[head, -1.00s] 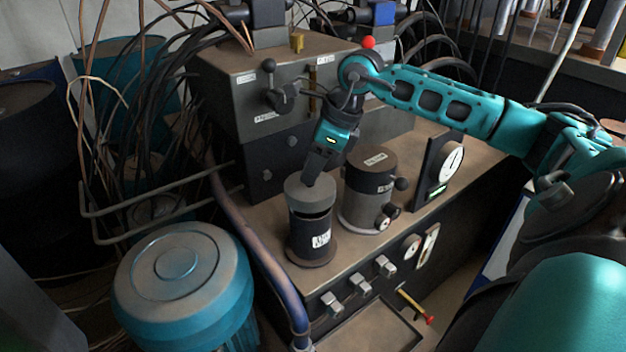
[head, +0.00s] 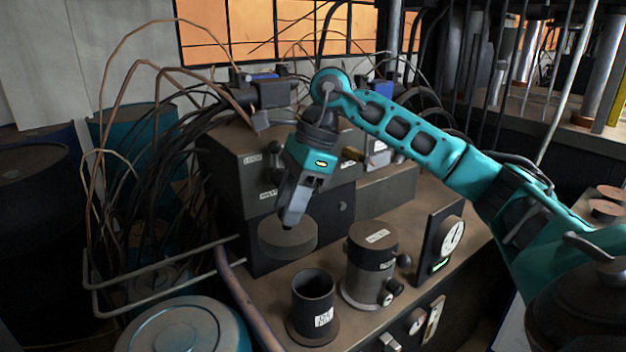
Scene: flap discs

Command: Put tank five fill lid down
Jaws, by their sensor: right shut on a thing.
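My right gripper (head: 290,222) is shut on a round grey lid (head: 285,243) and holds it up in the air. In the picture the lid is above and a little left of an open black cylinder (head: 313,302), apart from it. The cylinder stands upright on a round base flange on the bench. Its mouth is uncovered and a white label on its front is too small to read surely. My left gripper is not in view.
A capped grey cylinder (head: 370,270) with side knobs stands right of the open one. A dial gauge panel (head: 441,242) is beyond it. Dark control boxes (head: 240,165) with cables stand behind. A bent pipe rail (head: 165,270) and teal drum (head: 185,330) are at left.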

